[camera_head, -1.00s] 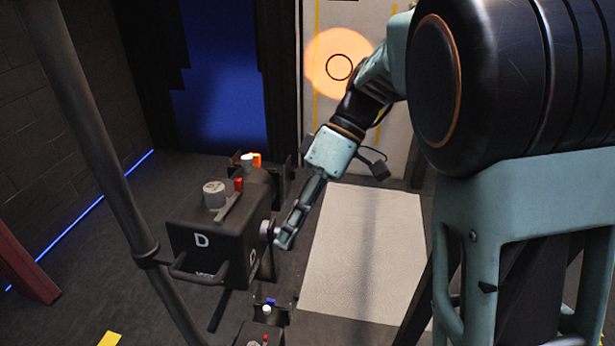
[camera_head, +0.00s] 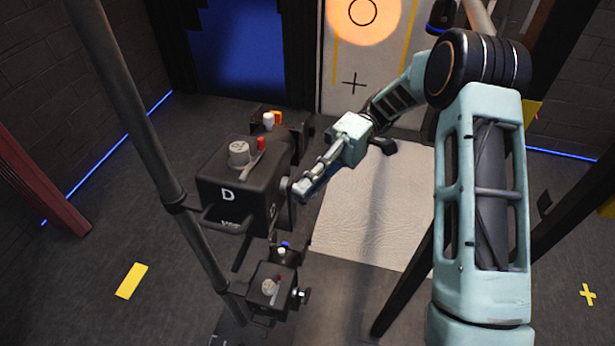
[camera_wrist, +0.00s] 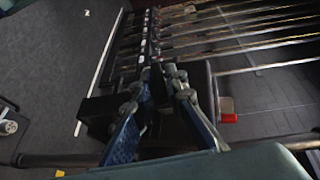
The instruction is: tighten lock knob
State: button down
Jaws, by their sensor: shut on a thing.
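A black box marked D (camera_head: 232,193) is mounted on a pole in the head view. A round lock knob (camera_head: 285,186) sticks out of its right side. My gripper (camera_head: 300,191) reaches in from the upper right, with its fingertips at this knob, and is shut on it. The fingers partly cover the knob, so its turn angle cannot be read. In the wrist view my gripper (camera_wrist: 158,103) shows two blue-grey fingers with dark parts between them; the knob is not clear there.
The box top carries a grey knob (camera_head: 239,152) and a red lever (camera_head: 261,144). A second, smaller box (camera_head: 270,290) sits lower on the dark pole (camera_head: 130,110). A pale mat (camera_head: 375,210) lies on the floor to the right.

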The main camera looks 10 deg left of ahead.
jog(key=shift+g+p, duration=0.5)
jog(key=shift+p, duration=0.1)
jog(key=c, duration=2)
grip_release()
jog(key=shift+c, duration=0.2)
